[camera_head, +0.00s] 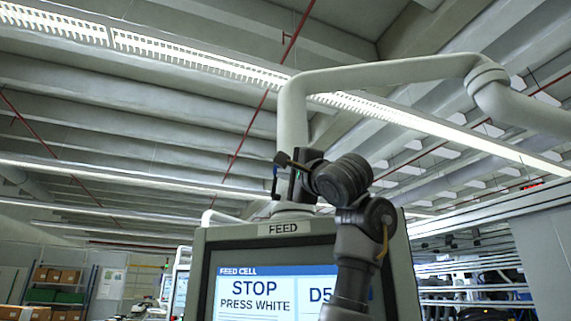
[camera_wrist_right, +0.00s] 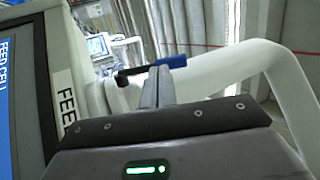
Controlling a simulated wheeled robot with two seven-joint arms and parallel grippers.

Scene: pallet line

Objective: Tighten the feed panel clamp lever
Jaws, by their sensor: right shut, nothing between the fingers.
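The feed panel (camera_head: 411,275) stands in front of me, with a FEED label on its top edge and a lit screen. Its clamp lever (camera_head: 275,184) shows small at the tube's foot, above the panel. In the right wrist view the lever has a dark stalk and a blue grip (camera_wrist_right: 171,61). My right gripper (camera_head: 283,159) is shut and empty, its fingers beside the lever. In the right wrist view its grey fingertips (camera_wrist_right: 159,76) overlap the lever near the blue grip; I cannot tell whether they touch. My left gripper is not in view.
A thick pale support tube (camera_head: 293,110) rises behind the panel and bends right overhead. My right arm covers part of the screen. Shelves with boxes (camera_head: 55,278) stand far left, and a grey wall (camera_head: 545,255) is at right. Space left of the tube looks open.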

